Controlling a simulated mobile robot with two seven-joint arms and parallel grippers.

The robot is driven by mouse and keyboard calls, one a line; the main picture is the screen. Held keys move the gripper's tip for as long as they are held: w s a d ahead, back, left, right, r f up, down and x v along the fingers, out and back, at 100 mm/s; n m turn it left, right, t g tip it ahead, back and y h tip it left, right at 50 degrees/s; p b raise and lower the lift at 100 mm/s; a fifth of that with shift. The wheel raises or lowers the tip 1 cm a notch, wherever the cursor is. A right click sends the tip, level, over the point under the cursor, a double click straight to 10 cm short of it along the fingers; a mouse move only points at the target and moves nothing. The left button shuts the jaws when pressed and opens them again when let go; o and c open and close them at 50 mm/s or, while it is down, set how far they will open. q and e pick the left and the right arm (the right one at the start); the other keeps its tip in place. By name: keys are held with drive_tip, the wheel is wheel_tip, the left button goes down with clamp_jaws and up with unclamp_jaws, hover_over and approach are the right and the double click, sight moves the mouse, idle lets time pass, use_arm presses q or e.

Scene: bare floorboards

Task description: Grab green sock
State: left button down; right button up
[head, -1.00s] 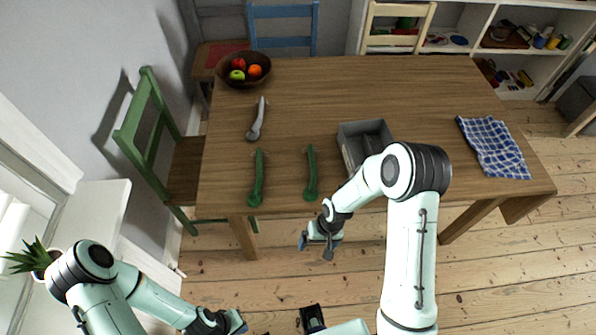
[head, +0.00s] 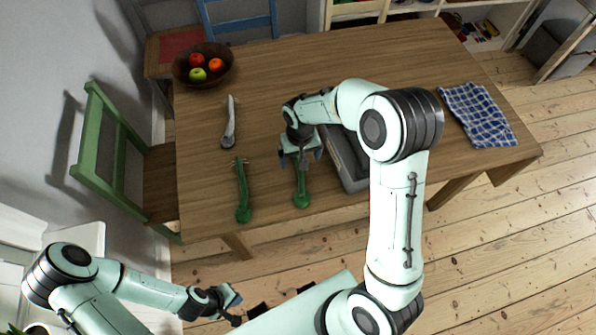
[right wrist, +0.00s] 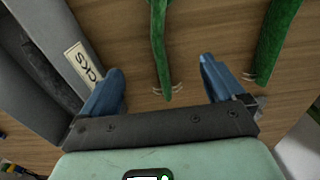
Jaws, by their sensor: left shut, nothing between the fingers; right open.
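Two green socks lie on the wooden table. The right green sock (head: 302,197) is partly hidden by my right gripper (head: 300,156) in the head view; the left green sock (head: 242,195) lies clear. My right gripper is open, above the right sock's far end. In the right wrist view that sock (right wrist: 160,45) reaches down between the two fingers (right wrist: 164,86), apart from both. The left sock also shows in the right wrist view (right wrist: 275,40), outside the fingers. My left gripper (head: 232,306) is shut and empty, low and in front of the table.
A grey box (head: 355,185) stands right of the right sock; its label shows in the wrist view. A grey sock (head: 229,125), a fruit bowl (head: 182,78) and a checked cloth (head: 478,115) are on the table (head: 270,100). A green chair (head: 92,130) stands left.

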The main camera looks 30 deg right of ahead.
sight(300, 172)
wheel_tip(300, 172, down, 3)
drive_tip(key=shift+w+f, duration=0.1)
wheel_tip(300, 172, down, 5)
drive_tip(key=shift+d+f, duration=0.1)
drive_tip(key=shift+d, duration=0.05)
drive_tip(key=c, duration=1.1)
